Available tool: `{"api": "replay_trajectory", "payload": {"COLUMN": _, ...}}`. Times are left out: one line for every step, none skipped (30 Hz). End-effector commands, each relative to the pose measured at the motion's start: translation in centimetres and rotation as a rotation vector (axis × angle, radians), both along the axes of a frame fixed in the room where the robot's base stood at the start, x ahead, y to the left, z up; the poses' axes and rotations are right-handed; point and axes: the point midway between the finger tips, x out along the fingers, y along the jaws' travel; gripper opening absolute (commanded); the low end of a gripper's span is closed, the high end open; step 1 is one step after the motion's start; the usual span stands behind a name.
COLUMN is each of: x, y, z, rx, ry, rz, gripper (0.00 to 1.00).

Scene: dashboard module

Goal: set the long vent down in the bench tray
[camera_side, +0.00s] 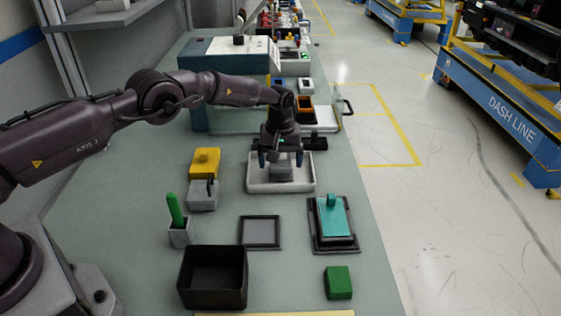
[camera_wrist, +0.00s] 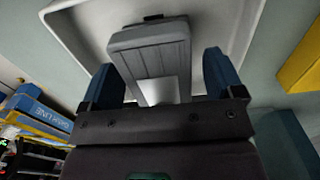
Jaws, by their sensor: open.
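The long vent, a grey ribbed block (camera_wrist: 150,50), lies inside the white bench tray (camera_side: 254,184). In the side view the vent (camera_side: 281,173) is below my gripper (camera_side: 281,160) and partly hidden by it. In the wrist view the blue fingers of my gripper (camera_wrist: 162,78) stand apart on either side of the vent, with a gap visible at each side. The tray's pale floor and rim (camera_wrist: 78,40) surround the vent there. The vent's near end is hidden behind the gripper body.
A black part (camera_side: 316,143) is just behind the tray. Yellow (camera_side: 205,162) and grey (camera_side: 202,196) blocks stand left of it. In front are a square dark frame (camera_side: 260,232), a teal part on a dark plate (camera_side: 333,220), a black bin (camera_side: 213,290) and a green block (camera_side: 338,283).

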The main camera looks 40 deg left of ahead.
Motion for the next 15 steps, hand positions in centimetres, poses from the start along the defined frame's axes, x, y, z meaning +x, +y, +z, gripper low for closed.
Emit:
{"api": "replay_trajectory", "payload": {"x": 0.1, "y": 0.0, "z": 0.9, "rx": 0.001, "ry": -0.004, "rz": 0.0, "gripper": 0.87}}
{"api": "replay_trajectory", "payload": {"x": 0.1, "y": 0.0, "z": 1.5, "rx": 0.0, "ry": -0.004, "rz": -0.001, "gripper": 0.87}}
{"api": "replay_trajectory", "payload": {"x": 0.1, "y": 0.0, "z": 2.3, "rx": 0.0, "ry": -0.006, "rz": -0.001, "gripper": 0.87}}
{"api": "replay_trajectory", "payload": {"x": 0.1, "y": 0.0, "z": 3.0, "rx": 0.0, "ry": -0.006, "rz": -0.001, "gripper": 0.87}}
{"api": "replay_trajectory", "payload": {"x": 0.1, "y": 0.0, "z": 3.7, "rx": 0.0, "ry": -0.006, "rz": -0.001, "gripper": 0.87}}
{"api": "replay_trajectory", "payload": {"x": 0.1, "y": 0.0, "z": 4.6, "rx": 0.0, "ry": -0.006, "rz": -0.001, "gripper": 0.87}}
{"api": "replay_trajectory", "payload": {"x": 0.1, "y": 0.0, "z": 5.3, "rx": 0.0, "ry": -0.006, "rz": -0.001, "gripper": 0.87}}
{"api": "replay_trajectory", "payload": {"x": 0.1, "y": 0.0, "z": 6.0, "rx": 0.0, "ry": -0.006, "rz": -0.001, "gripper": 0.87}}
{"api": "replay_trajectory", "payload": {"x": 0.1, "y": 0.0, "z": 6.9, "rx": 0.0, "ry": -0.006, "rz": -0.001, "gripper": 0.87}}
{"api": "replay_trajectory", "payload": {"x": 0.0, "y": 0.0, "z": 7.5, "rx": 0.0, "ry": -0.004, "rz": -0.001, "gripper": 0.87}}
{"api": "replay_trajectory", "payload": {"x": 0.1, "y": 0.0, "z": 8.1, "rx": 0.0, "ry": -0.006, "rz": -0.001, "gripper": 0.87}}
{"api": "replay_trajectory", "payload": {"x": 0.1, "y": 0.0, "z": 8.8, "rx": 0.0, "ry": -0.004, "rz": -0.001, "gripper": 0.87}}
{"api": "replay_trajectory", "payload": {"x": 0.1, "y": 0.0, "z": 9.4, "rx": 0.0, "ry": -0.004, "rz": -0.001, "gripper": 0.87}}
{"api": "replay_trajectory", "payload": {"x": 0.1, "y": 0.0, "z": 9.8, "rx": 0.0, "ry": -0.006, "rz": -0.001, "gripper": 0.87}}
{"api": "replay_trajectory", "payload": {"x": 0.0, "y": 0.0, "z": 10.4, "rx": 0.0, "ry": -0.004, "rz": -0.001, "gripper": 0.87}}
